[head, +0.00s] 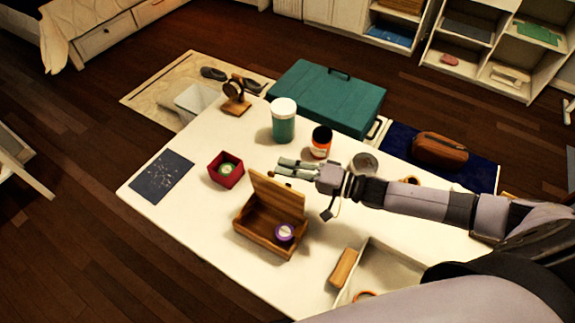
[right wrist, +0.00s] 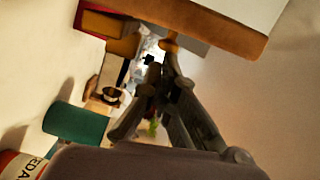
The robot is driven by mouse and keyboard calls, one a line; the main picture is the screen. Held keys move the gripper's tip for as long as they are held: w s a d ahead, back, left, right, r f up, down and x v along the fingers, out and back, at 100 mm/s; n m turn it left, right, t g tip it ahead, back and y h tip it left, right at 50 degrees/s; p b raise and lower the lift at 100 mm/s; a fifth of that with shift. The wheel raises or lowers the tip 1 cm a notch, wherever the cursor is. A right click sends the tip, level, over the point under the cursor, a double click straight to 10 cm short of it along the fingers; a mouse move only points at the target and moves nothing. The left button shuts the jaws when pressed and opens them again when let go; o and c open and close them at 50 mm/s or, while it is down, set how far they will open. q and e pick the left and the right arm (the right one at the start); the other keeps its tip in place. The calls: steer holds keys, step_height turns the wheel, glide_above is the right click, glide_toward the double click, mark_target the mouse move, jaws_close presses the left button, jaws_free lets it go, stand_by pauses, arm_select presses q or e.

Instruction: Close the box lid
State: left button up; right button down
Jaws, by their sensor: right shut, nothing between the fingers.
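The wooden box (head: 257,240) stands on the white table with its lid (head: 277,193) raised, tilted up along the back side. A purple round item (head: 284,233) lies inside it. My right gripper (head: 283,168) is shut and empty, just behind and above the raised lid's top edge in the head view. I cannot tell whether it touches the lid. In the right wrist view my right gripper (right wrist: 162,58) points away, with a wooden panel (right wrist: 215,28), apparently part of the box, close at the top. My left gripper is not in view.
A red box (head: 226,169) is left of the lid. A green jar (head: 283,127) and an orange-labelled jar (head: 321,142) stand behind the gripper. A white tray (head: 385,272) is at right, near the wooden block (head: 344,268). The table's left front is clear.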

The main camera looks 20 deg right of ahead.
mark_target(274, 183)
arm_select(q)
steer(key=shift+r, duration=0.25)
arm_select(e)
steer(key=shift+s+a+r, duration=0.1)
steer(key=shift+r, duration=0.05)
steer(key=s+a+n+p, duration=0.1)
steer(key=n+p, duration=0.1)
steer(key=s+a+r+n+p, duration=0.1)
steer(key=a+n+p, duration=0.1)
steer(key=shift+s+r+h+p, duration=0.2)
steer(key=shift+h+p, duration=0.1)
steer(key=shift+s+a+f+n+p, duration=0.1)
steer(key=shift+s+a+n+p, duration=0.45)
steer(key=shift+n, duration=0.25)
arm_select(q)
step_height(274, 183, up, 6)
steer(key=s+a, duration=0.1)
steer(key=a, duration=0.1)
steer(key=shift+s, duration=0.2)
arm_select(e)
steer(key=s+a+f+n+h, duration=0.2)
steer(key=s+a+f+n, duration=0.3)
steer(key=a+n, duration=0.1)
steer(key=shift+n+t, duration=0.3)
steer(key=shift+n, duration=0.5)
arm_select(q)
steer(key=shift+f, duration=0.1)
arm_select(e)
steer(key=shift+a, duration=0.15)
